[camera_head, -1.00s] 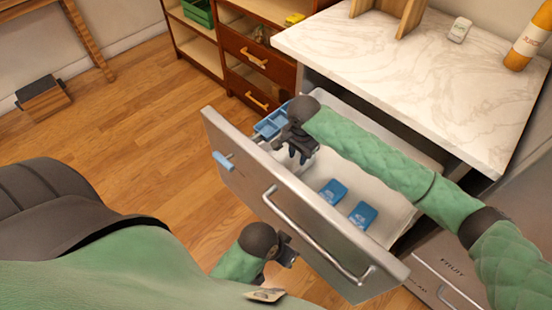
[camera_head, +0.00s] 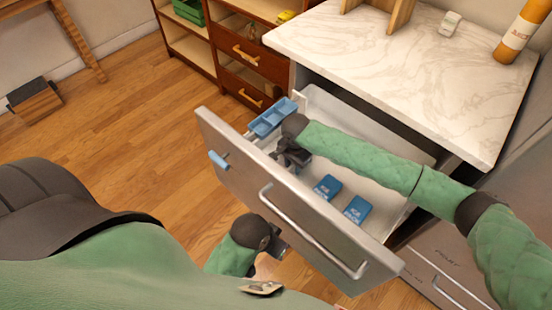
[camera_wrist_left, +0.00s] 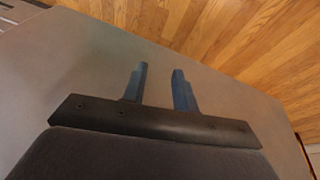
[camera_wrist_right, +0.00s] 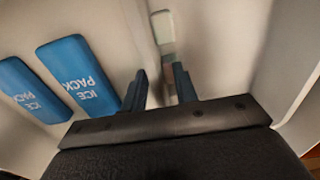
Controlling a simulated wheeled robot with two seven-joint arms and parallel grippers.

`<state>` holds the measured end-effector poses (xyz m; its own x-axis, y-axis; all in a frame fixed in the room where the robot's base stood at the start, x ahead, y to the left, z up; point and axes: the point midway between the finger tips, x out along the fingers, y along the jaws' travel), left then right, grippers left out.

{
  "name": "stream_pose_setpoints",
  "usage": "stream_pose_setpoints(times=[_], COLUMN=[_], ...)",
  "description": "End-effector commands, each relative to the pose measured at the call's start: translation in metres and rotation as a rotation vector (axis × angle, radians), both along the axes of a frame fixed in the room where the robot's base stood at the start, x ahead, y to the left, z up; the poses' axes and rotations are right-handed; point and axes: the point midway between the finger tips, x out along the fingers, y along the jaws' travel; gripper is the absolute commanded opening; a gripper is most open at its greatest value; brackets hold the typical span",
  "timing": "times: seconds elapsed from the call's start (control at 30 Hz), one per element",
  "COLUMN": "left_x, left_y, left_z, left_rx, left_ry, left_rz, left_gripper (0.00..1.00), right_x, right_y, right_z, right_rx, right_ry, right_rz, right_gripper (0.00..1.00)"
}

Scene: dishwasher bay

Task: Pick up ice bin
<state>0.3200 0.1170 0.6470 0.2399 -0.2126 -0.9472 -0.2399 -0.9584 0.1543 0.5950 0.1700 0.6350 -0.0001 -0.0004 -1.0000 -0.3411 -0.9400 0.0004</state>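A blue compartmented tray (camera_head: 272,118), which may be the ice bin, sits at the far left end of the open drawer. My right gripper (camera_head: 290,162) is inside the drawer, just right of and nearer than the tray, apart from it. In the right wrist view its fingers (camera_wrist_right: 159,82) are open, with a pale strip (camera_wrist_right: 163,35) beyond the gap; I cannot tell what that strip is. The blue tray is not clear there. My left gripper (camera_head: 277,245) is low in front of the drawer. The left wrist view shows its fingers (camera_wrist_left: 158,80) apart and empty.
Two blue ice packs (camera_head: 357,210) lie on the drawer floor; they also show in the right wrist view (camera_wrist_right: 80,75). The metal drawer front (camera_head: 235,165) with its handle (camera_head: 310,235) stands between my arms. A marble counter (camera_head: 410,75) overhangs the drawer's back.

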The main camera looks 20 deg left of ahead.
Motion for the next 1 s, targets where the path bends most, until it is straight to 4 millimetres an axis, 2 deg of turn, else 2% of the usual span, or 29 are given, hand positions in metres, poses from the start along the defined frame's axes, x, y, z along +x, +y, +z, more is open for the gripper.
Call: stream_pose_setpoints(times=[0.17,0.3,0.33,0.73,1.0], left_x=[0.0,0.0,0.0,0.0,0.003], left_y=[0.0,-0.001,-0.001,-0.001,-0.005], left_z=[0.001,0.001,0.0,-0.002,-0.006], left_rx=[-0.002,-0.002,-0.002,-0.002,-0.015], left_ry=[-0.003,-0.004,-0.004,-0.001,-0.018], left_rz=[0.0,0.0,0.0,0.0,-0.002], left_gripper=[0.29,0.29,0.29,0.29,0.29], right_x=[0.0,0.0,0.0,0.0,0.0], right_y=[0.0,0.0,0.0,0.001,0.001], right_z=[0.0,0.0,0.0,0.003,0.031], right_rx=[0.0,0.0,0.0,0.001,0.003], right_ry=[0.0,0.0,0.0,0.0,0.0], right_rz=[0.0,0.0,0.0,0.0,0.0], right_gripper=[0.29,0.02,0.0,0.0,0.0])
